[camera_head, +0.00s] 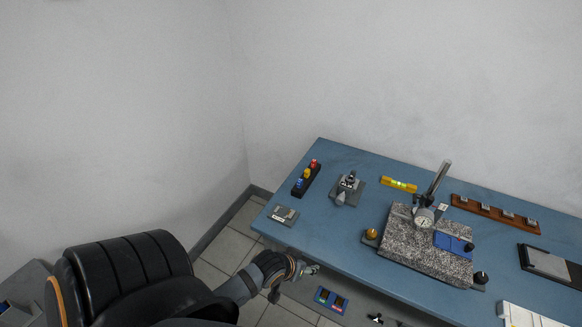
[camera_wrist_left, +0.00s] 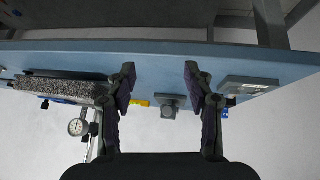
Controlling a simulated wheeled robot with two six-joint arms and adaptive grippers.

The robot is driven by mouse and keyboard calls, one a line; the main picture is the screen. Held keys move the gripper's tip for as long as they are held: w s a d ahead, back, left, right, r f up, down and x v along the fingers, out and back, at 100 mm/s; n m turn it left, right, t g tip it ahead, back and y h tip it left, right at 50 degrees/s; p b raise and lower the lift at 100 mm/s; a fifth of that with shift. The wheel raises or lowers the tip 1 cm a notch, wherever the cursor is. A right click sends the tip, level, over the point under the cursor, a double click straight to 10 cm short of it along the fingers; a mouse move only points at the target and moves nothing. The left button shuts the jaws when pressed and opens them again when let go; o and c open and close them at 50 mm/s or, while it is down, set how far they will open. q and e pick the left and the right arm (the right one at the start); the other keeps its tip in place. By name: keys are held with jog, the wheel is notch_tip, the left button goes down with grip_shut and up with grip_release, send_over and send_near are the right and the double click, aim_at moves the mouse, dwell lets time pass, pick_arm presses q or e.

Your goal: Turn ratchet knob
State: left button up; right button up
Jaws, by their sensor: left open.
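A small grey metal device on a flat grey base (camera_head: 357,199) stands on the blue table, left of the granite plate. A pale rounded end (camera_head: 340,198) on it faces the front edge; I cannot tell for certain that this is the ratchet knob. My left gripper (camera_head: 298,278) is at the table's front left edge, apart from the device. In the left wrist view its fingers (camera_wrist_left: 160,85) are spread and empty, and a square grey block (camera_wrist_left: 170,106) shows beyond them. My right gripper is not in view.
The granite plate (camera_head: 408,243) carries a dial gauge (camera_head: 424,219) on a post. A grey box (camera_head: 284,215) and a rack with coloured knobs (camera_head: 306,180) stand left on the table (camera_head: 325,229). A yellow level (camera_head: 398,184) lies behind. Bare table separates them.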

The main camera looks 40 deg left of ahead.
pick_arm(q)
jog(key=shift+s+a+f+m+g, duration=0.2)
jog(key=shift+s+f+m+g, duration=0.5)
jog(key=shift+s+f+g, duration=0.3)
jog(key=shift+s+r, duration=0.1)
dwell(0.4)
jog(key=s+a+f+g+y+b, duration=0.15)
jog(key=s+f, duration=0.25)
jog(key=f, duration=0.7)
jog(key=s+a+f+g+h, duration=0.1)
jog(key=s+a+f, duration=0.15)
jog(key=f, duration=0.85)
jog(key=s+f+g, duration=0.1)
jog(key=s+f, duration=0.6)
jog(key=s, duration=0.2)
jog(key=s+d+f+m+b, duration=0.1)
jog(key=s+f, duration=0.6)
jog(key=s, duration=0.3)
jog(key=shift+g, duration=0.35)
